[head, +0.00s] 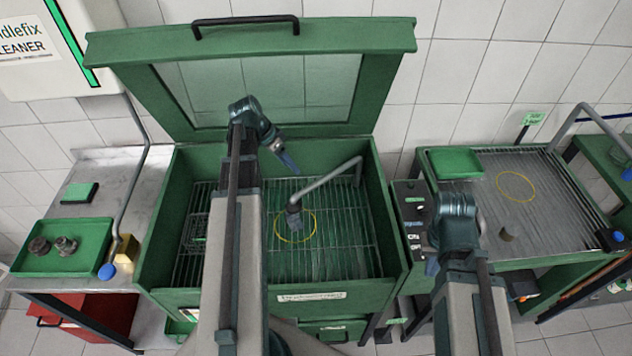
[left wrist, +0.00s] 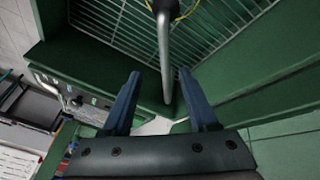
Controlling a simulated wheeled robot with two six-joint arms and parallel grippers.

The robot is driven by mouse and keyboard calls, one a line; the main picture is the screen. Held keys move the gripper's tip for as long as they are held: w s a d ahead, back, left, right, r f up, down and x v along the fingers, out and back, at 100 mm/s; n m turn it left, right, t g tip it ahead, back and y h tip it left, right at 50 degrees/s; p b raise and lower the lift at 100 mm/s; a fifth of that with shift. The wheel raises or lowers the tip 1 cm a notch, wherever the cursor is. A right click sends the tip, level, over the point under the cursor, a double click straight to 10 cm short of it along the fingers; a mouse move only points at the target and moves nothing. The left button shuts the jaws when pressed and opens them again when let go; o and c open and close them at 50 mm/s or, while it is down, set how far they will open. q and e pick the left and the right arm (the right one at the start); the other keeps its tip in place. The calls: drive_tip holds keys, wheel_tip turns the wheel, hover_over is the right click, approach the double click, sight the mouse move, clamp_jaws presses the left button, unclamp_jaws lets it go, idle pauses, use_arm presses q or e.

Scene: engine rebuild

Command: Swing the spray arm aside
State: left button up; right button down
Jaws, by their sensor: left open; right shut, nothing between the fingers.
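The spray arm (head: 326,184) is a grey bent pipe inside the open green wash cabinet (head: 270,294). It runs from the back right corner to a dark nozzle (head: 293,216) above the wire rack, inside a yellow ring. My left gripper (head: 288,160) is open above the cabinet, left of the pipe's bend. In the left wrist view the pipe (left wrist: 163,50) runs down between the two open fingers (left wrist: 160,76) as seen; it lies beyond them, and contact does not show.
The raised lid (head: 255,38) stands behind the cabinet. A green tray (head: 70,248) with metal parts lies on the left bench. The control panel (head: 411,225) is on the cabinet's right. A rack table (head: 530,185) with another yellow ring stands further right.

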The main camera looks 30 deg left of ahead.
sight(306, 187)
use_arm(q)
drive_tip(key=b+x, duration=0.3)
drive_tip(key=x, duration=0.1)
drive_tip(key=b+x, duration=0.8)
drive_tip(key=shift+w+a, duration=0.2)
drive_tip(key=shift+a, duration=0.25)
drive_tip(key=shift+b+x, duration=0.75)
drive_tip(key=shift+x, duration=0.05)
drive_tip(key=shift+d, duration=0.1)
clamp_jaws()
idle(0.5)
